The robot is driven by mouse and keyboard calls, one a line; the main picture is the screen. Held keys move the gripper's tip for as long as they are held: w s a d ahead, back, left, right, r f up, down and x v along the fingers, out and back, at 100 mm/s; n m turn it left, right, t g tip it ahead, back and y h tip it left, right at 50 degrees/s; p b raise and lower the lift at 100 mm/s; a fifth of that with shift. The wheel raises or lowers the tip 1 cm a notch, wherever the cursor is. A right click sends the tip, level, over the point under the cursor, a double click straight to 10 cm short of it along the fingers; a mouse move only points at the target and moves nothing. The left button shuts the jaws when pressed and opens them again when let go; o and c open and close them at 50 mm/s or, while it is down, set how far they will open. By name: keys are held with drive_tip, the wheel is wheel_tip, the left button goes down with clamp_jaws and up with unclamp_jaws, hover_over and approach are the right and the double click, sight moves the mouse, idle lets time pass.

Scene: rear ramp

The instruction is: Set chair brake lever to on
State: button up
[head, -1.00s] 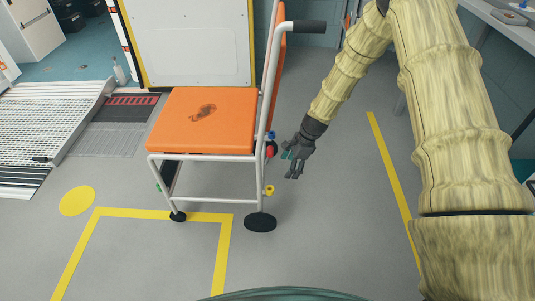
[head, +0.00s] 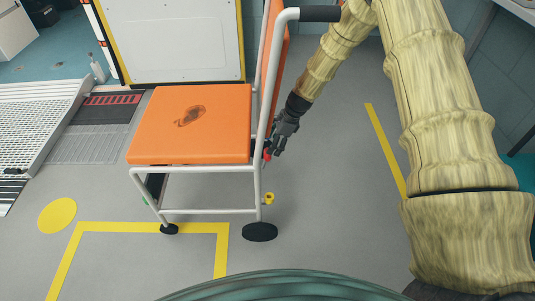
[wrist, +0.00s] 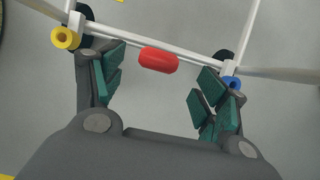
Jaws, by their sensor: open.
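The orange chair (head: 190,122) with a white tube frame stands left of my gripper (head: 276,148). A red lever grip (head: 266,156) shows low behind the seat, close to my fingertips and partly covered by them. In the wrist view the red grip (wrist: 158,60) lies crosswise in front of the gap between my open fingers (wrist: 160,78), and they are not closed on it. I cannot tell which brake setting it is in. A yellow knob (wrist: 65,38) is by the left finger and a blue knob (wrist: 231,82) by the right finger.
White frame tubes (wrist: 205,57) run close to both fingers. The chair's push handle (head: 320,14) juts out near my forearm. A ribbed ramp (head: 35,118) lies at the left. The grey floor right of the chair is clear up to a yellow line (head: 385,148).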

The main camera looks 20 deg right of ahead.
drive_tip(key=b+x, duration=0.2)
drive_tip(key=x, duration=0.4)
drive_tip(key=shift+a+f, duration=0.15)
drive_tip(key=shift+f, duration=0.25)
